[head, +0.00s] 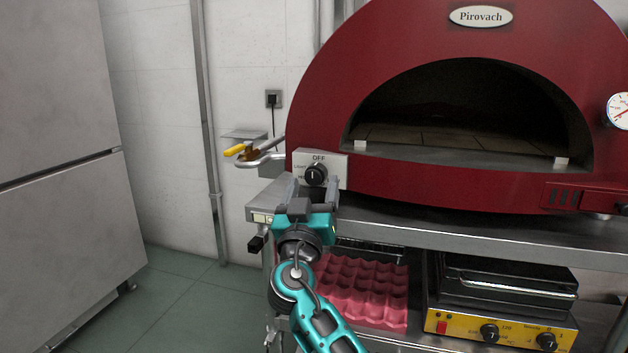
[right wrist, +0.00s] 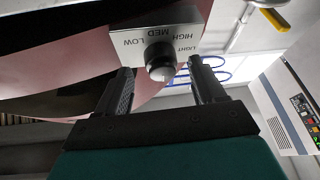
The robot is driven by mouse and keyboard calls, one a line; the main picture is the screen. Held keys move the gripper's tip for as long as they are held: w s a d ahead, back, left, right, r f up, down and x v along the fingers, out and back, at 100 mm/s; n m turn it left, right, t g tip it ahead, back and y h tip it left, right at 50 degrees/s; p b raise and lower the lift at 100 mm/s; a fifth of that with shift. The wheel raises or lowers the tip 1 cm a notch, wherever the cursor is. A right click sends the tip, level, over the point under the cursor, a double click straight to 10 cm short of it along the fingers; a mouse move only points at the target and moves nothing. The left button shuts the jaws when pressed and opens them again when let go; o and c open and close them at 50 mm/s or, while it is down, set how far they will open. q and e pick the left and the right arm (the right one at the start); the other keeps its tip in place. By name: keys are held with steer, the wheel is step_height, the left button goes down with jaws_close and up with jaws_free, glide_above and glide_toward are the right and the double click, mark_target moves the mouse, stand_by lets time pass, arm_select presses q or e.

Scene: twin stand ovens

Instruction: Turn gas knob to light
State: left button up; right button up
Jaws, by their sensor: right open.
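The gas knob (head: 316,174) is a black round knob on a pale plate at the lower left of the red oven (head: 470,30). The plate reads OFF at the top and LIGHT at the left, and the knob's white mark points up toward OFF. In the right wrist view the knob (right wrist: 160,60) shows close up, with LIGHT, HIGH, MED and LOW upside down on the plate (right wrist: 190,32). My right gripper (head: 313,187) is open in front of the knob, its fingers (right wrist: 162,88) to either side of it. I cannot tell whether they touch it. My left gripper is out of view.
A yellow-handled gas valve (head: 235,150) with a pipe sits left of the plate. The steel stand (head: 480,236) runs under the oven. Below are a pink egg-tray-like object (head: 365,290) and a yellow-fronted grill (head: 500,325). A grey cabinet (head: 60,200) stands at left.

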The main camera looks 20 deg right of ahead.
steer(key=shift+w+d+r, duration=0.25)
steer(key=shift+w+r, duration=0.05)
steer(key=shift+w, duration=0.25)
steer(key=shift+w+d+r, duration=0.2)
steer(key=shift+w+d, duration=0.1)
steer(key=shift+w, duration=0.2)
steer(key=shift+c, duration=0.4)
steer(key=shift+c, duration=0.7)
steer(key=c, duration=0.8)
steer(key=shift+c, duration=0.2)
steer(key=shift+n, duration=0.3)
